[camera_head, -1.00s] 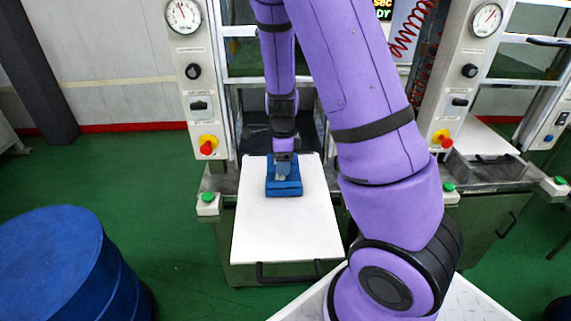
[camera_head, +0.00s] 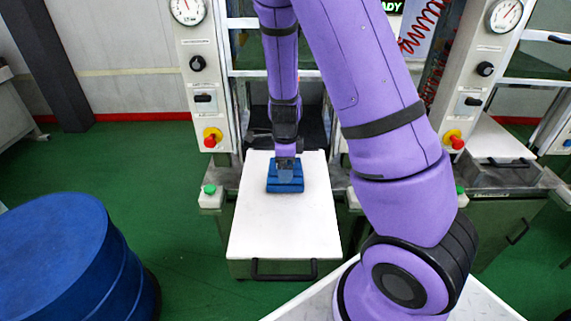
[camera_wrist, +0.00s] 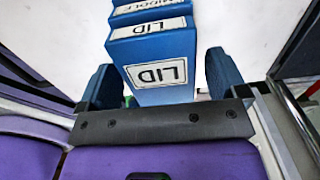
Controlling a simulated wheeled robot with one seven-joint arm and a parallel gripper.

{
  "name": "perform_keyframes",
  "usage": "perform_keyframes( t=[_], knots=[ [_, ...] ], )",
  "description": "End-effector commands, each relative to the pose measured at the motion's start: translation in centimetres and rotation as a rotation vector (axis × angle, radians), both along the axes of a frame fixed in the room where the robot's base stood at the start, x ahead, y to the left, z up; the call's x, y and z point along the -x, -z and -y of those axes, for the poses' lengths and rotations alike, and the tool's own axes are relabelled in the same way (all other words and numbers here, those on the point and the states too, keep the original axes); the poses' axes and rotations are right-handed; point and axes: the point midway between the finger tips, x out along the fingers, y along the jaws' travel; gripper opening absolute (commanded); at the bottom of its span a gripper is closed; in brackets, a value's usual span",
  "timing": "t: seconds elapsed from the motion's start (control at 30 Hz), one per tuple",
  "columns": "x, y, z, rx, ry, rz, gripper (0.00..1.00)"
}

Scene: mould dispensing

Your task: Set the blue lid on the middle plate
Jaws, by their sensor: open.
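The blue lid (camera_wrist: 160,75) shows in the wrist view with "LID" labels on two faces. A blue plate marked "MIDDLE" (camera_wrist: 152,5) adjoins it at the top edge, and the lid appears to rest on it. In the head view they form one small blue stack (camera_head: 285,185) on a white board. My gripper (camera_wrist: 164,82) is open, with one dark blue finger on each side of the lid and gaps beside it. The gripper also shows right above the stack in the head view (camera_head: 285,165). Any lower layers are hard to tell apart.
The white board (camera_head: 284,225) has a black handle and free room in front of the stack. Machine posts with gauges and buttons (camera_head: 204,80) (camera_head: 478,85) stand on both sides. A blue drum (camera_head: 65,255) stands on the green floor at left.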

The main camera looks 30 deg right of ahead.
Motion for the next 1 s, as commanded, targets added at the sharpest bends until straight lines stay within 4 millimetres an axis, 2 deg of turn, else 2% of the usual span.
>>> perform_keyframes(
  t=[0.17, 0.27, 0.7, 1.0],
  knots=[
    [-0.1, -0.5, 0.0, 0.0, -0.002, 0.002, 0.91],
    [-0.1, -1.5, -0.1, 0.0, -0.002, 0.004, 0.91],
    [0.0, -9.6, -0.1, -0.001, -0.003, 0.003, 0.91],
    [0.1, -12.3, -0.1, -0.004, -0.01, 0.003, 0.91]
  ],
)
